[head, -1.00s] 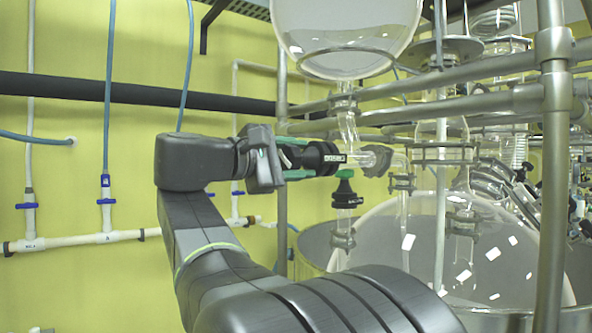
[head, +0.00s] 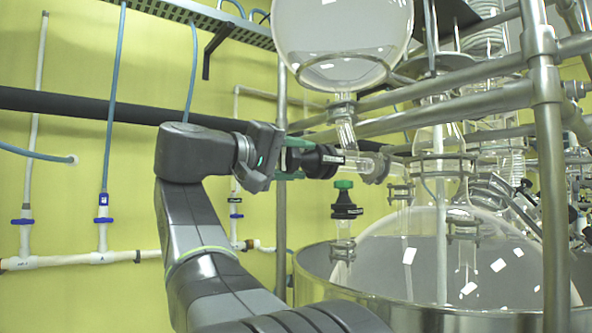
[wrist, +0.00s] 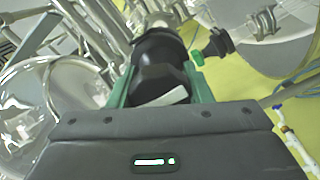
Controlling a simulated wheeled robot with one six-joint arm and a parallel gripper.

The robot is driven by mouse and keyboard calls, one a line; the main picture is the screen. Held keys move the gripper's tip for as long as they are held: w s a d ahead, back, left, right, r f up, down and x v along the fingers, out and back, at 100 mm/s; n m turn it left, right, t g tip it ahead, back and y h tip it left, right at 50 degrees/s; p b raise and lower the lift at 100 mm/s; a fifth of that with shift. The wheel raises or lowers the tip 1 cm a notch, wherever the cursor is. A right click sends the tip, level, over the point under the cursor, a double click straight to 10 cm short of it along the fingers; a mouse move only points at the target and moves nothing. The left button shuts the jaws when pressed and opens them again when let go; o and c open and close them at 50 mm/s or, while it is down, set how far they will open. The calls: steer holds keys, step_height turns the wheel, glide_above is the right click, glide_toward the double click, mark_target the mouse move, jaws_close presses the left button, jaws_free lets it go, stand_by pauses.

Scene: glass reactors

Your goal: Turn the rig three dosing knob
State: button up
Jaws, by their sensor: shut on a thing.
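A black dosing knob (head: 325,161) with a white label strip lies sideways on the glass valve under the hanging round flask. I cannot read a rig number on it. My gripper (head: 303,160) comes from the left and is shut on this knob, its green fingers on either side. In the wrist view the black knob (wrist: 158,62) sits between the two green fingers of my gripper (wrist: 160,80), with a pale strip on its near face. The far side of the knob is hidden there.
A second black knob with a green top (head: 345,200) stands upright just below. The round flask (head: 342,40) hangs above. Metal rails (head: 440,115) and a post (head: 548,160) stand right, over a large glass vessel (head: 400,255). Wall pipes (head: 80,258) run left.

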steer(key=shift+f+m+b, duration=0.15)
steer(key=shift+m+b, duration=0.35)
steer(key=shift+m, duration=0.5)
steer(key=o, duration=1)
steer(key=shift+s+a, duration=0.1)
steer(key=v, duration=1.3)
steer(key=shift+s+a+b, duration=0.2)
steer(key=shift+a+b, duration=0.05)
steer(key=shift+b, duration=0.2)
steer(key=shift+w+d, duration=0.1)
